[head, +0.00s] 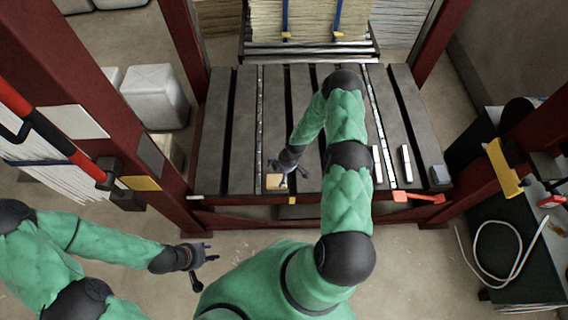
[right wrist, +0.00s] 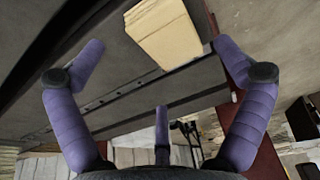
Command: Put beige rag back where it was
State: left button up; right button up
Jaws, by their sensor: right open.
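The beige rag (head: 274,182) is a small folded block. It lies flat on the grey slatted bench (head: 237,130), close to its front edge, left of the middle. My right gripper (head: 287,174) is just above and beside the rag, partly over its right side in the head view. In the right wrist view the rag (right wrist: 163,32) lies beyond the spread fingers of the right gripper (right wrist: 158,60), which are open and empty. My left gripper (head: 207,262) hangs over the floor in front of the bench, its fingers spread and empty.
Dark red posts (head: 62,75) stand at both sides of the bench. An orange-handled tool (head: 418,197) lies at the front right edge, near a small grey block (head: 440,175). White containers (head: 155,95) stand at the left. A dark side table (head: 520,240) with a cable is at the right.

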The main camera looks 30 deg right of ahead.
jog(key=p+v, duration=0.2)
jog(key=v, duration=0.5)
jog(key=s+a+r+m, duration=0.3)
jog(key=s+a+m, duration=0.4)
jog(key=a, duration=0.4)
jog(key=s+a+r+m+g+y, duration=0.1)
jog(key=s+a+r+m, duration=0.3)
jog(key=s+a+m, duration=0.3)
jog(key=s+a, duration=0.2)
jog(key=a, duration=0.2)
